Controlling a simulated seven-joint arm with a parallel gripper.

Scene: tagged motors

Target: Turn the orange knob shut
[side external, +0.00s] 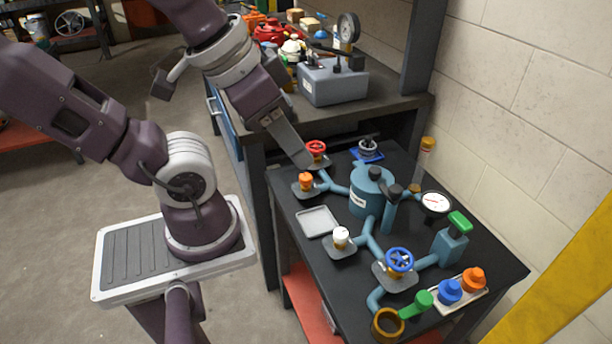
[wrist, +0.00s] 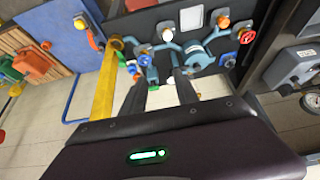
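The orange knob (side external: 306,181) stands upright on a grey round plate at the left end of the teal pipework, in front of a red handwheel (side external: 316,148). In the wrist view the orange knob (wrist: 223,22) is near the top, right of the white tray. My gripper (side external: 304,160) appears just above and behind the knob in the side view; contact cannot be made out. In the wrist view my gripper's two dark fingers (wrist: 160,84) are apart with nothing between them, and the knob lies well outside the gap.
The black table (side external: 490,252) also carries a white-capped knob (side external: 341,236), a blue handwheel (side external: 399,260), a teal tank (side external: 370,192), a gauge (side external: 435,203) and a rack (side external: 463,299) with blue and orange caps. An empty square tray (side external: 318,222) lies near the left edge.

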